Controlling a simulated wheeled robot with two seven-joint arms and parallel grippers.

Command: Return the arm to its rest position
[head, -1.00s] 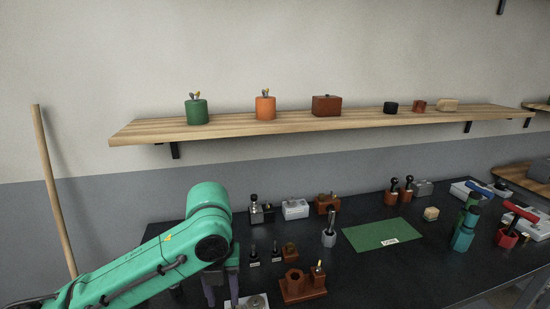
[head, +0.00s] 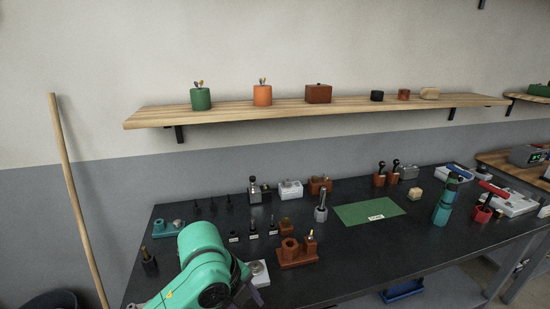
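My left arm (head: 200,262) is green and comes in from the bottom left, low over the front left of the black workbench (head: 330,262). Its gripper is mostly hidden behind the arm's own links and the bottom edge of the head view. Only a grey part (head: 248,290) shows beside a small silver plate (head: 259,272). I cannot tell whether the fingers are open or hold anything. My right arm and gripper are not in view.
Brown wooden holders (head: 297,252), a metal tamper (head: 321,207) and a green mat (head: 368,213) stand on the bench. A teal bottle (head: 443,208) is at right. A wall shelf (head: 345,105) carries canisters. A wooden pole (head: 78,200) leans at left.

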